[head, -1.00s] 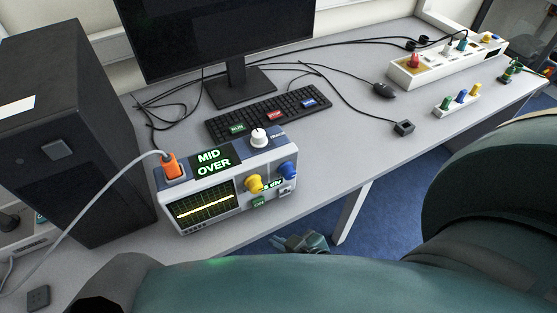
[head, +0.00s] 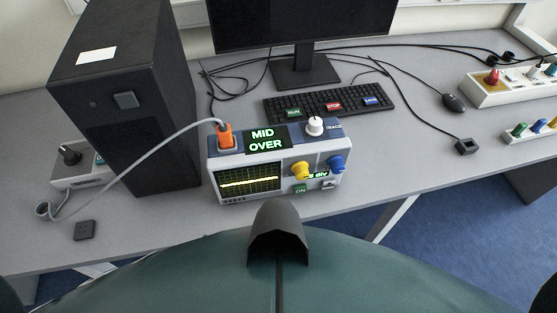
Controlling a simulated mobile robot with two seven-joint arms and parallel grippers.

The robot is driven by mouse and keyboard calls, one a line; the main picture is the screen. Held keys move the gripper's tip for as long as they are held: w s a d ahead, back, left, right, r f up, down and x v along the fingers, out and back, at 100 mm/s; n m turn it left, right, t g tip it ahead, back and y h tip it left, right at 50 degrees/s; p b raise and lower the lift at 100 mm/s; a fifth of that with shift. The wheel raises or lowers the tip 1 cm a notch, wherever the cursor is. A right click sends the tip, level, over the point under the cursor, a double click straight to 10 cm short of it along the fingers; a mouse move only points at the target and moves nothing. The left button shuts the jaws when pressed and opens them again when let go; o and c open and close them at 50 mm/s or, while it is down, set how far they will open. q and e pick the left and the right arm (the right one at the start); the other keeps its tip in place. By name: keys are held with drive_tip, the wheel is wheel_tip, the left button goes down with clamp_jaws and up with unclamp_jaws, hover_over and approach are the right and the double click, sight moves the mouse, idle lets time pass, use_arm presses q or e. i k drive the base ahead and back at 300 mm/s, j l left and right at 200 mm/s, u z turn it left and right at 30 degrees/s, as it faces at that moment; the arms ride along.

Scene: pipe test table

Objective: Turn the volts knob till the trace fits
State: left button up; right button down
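The oscilloscope (head: 216,168) stands near the table's front edge, in the middle of the head view. Its screen (head: 250,182) shows a nearly flat yellow trace across the middle. A sign (head: 265,139) on top reads "MID OVER" in green. A yellow knob (head: 300,171) and a blue knob (head: 337,163) sit on its front, with a partly hidden green readout ending in "div" between them. A white knob (head: 314,126) is on top. I cannot read which knob is the volts knob. An orange plug (head: 225,136) with a grey cable sits at its top left. Neither gripper shows.
A black computer tower (head: 150,150) stands left of the oscilloscope. A keyboard (head: 330,104) and monitor (head: 300,20) are behind it. A mouse (head: 454,102) and small black box (head: 466,146) lie right. The table (head: 400,150) is clear right of the oscilloscope.

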sight(301, 169)
drive_tip(key=k+l, duration=0.5)
drive_tip(key=l, duration=1.55)
